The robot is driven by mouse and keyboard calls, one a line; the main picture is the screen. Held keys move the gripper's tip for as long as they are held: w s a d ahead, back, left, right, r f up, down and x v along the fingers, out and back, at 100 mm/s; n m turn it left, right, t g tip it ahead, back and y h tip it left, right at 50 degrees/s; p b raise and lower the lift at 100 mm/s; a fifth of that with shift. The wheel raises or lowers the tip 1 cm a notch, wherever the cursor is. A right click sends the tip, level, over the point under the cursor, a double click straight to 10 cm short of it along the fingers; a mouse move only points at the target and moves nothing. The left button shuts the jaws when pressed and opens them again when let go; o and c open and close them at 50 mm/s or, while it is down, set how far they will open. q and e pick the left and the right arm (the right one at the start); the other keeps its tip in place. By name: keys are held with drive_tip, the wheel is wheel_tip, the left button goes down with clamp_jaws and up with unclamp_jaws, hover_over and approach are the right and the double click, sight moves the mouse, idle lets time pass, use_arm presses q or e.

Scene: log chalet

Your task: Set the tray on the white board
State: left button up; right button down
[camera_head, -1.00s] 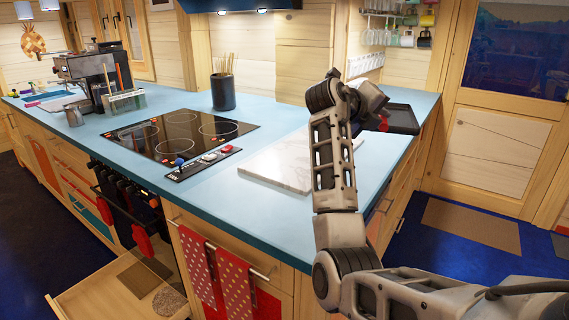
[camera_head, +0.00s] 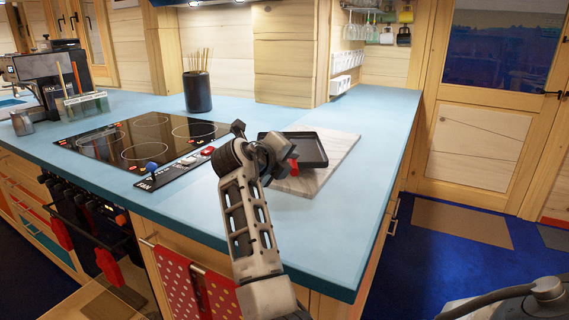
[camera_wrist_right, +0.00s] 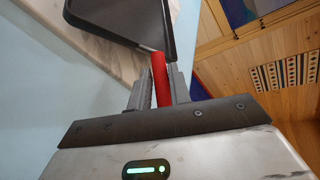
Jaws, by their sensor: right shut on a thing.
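The black tray (camera_head: 308,146) is over the white marble board (camera_head: 333,168) on the blue counter, covering its back left part. Whether the tray touches the board or hangs just above it, I cannot tell. My right gripper (camera_head: 284,166) is at the tray's near side, shut on its red handle (camera_head: 294,166). In the right wrist view the fingers (camera_wrist_right: 157,88) clasp the red handle (camera_wrist_right: 159,75), with the dark tray (camera_wrist_right: 125,18) beyond and the pale board (camera_wrist_right: 112,52) beneath it. My left gripper is out of view.
A black cooktop (camera_head: 145,140) with a control strip (camera_head: 172,168) lies left of the board. A dark utensil holder (camera_head: 197,91) stands behind it. The blue counter (camera_head: 388,125) right of the board is clear. A wooden door (camera_head: 480,140) is further right.

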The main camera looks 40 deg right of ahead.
drive_tip(key=shift+r, duration=0.15)
wheel_tip(320, 180, down, 2)
drive_tip(key=b, duration=0.3)
drive_tip(key=shift+s+a, duration=0.1)
drive_tip(key=shift+a, duration=0.05)
drive_tip(key=shift+f+b, duration=0.4)
drive_tip(key=shift+b, duration=0.2)
drive_tip(key=shift+r, duration=0.1)
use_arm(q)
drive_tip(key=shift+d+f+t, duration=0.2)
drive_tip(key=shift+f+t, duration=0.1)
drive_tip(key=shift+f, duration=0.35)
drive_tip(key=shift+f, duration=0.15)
